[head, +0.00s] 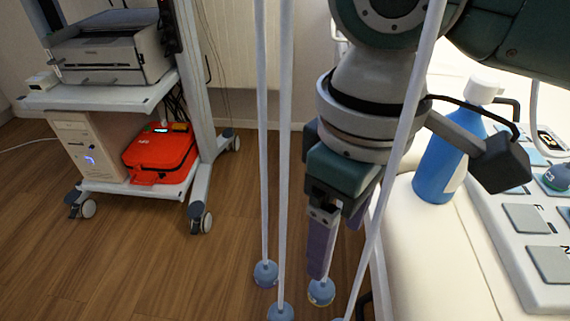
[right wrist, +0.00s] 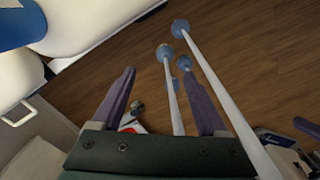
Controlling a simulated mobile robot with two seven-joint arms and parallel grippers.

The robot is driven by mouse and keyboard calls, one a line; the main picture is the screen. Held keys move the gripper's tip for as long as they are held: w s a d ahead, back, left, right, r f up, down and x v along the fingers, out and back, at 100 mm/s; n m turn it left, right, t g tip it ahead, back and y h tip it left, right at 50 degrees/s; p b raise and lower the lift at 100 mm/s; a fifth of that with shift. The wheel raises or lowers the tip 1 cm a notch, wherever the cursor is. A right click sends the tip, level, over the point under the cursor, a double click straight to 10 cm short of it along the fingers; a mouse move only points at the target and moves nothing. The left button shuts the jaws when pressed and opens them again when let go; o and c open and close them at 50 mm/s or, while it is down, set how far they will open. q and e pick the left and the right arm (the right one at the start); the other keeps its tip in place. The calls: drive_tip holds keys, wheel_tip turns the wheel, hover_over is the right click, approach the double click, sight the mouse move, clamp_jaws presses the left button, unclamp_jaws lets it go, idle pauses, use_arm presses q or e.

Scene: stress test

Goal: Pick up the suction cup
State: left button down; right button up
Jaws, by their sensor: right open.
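Several blue suction cups hang on thin white tubes in the head view: a left cup (head: 265,273), a lower cup (head: 281,313) and a cup below my gripper (head: 321,292). My right gripper (head: 338,245) points down with its purple fingers open, apart from these cups. In the right wrist view the gripper (right wrist: 158,78) is open, and a tube with a blue cup (right wrist: 164,52) appears between its fingers. Another tube, from the topmost cup (right wrist: 180,27), crosses in front of the right finger. A dark purple finger-like piece at the right edge may be my left gripper (right wrist: 306,127).
A blue bottle (head: 446,155) with a white cap stands on the cream bed (head: 425,255). Another blue cup (head: 557,177) rests on the keyed panel (head: 525,250) at right. A cart (head: 110,97) with a printer (head: 108,47) stands at left.

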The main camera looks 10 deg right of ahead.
drive_tip(key=b, duration=0.2)
hover_over(323, 285)
drive_tip(key=f, duration=0.4)
drive_tip(key=shift+w+d+f, duration=0.2)
drive_tip(key=shift+w+f, duration=0.15)
drive_tip(key=f+b, duration=0.2)
drive_tip(key=f, duration=0.3)
drive_tip(key=shift+s+a+f+b, duration=0.1)
drive_tip(key=shift+s+a+b, duration=0.1)
drive_tip(key=shift+s+b, duration=0.2)
drive_tip(key=shift+c, duration=0.2)
drive_tip(key=shift+c, duration=1.4)
clamp_jaws()
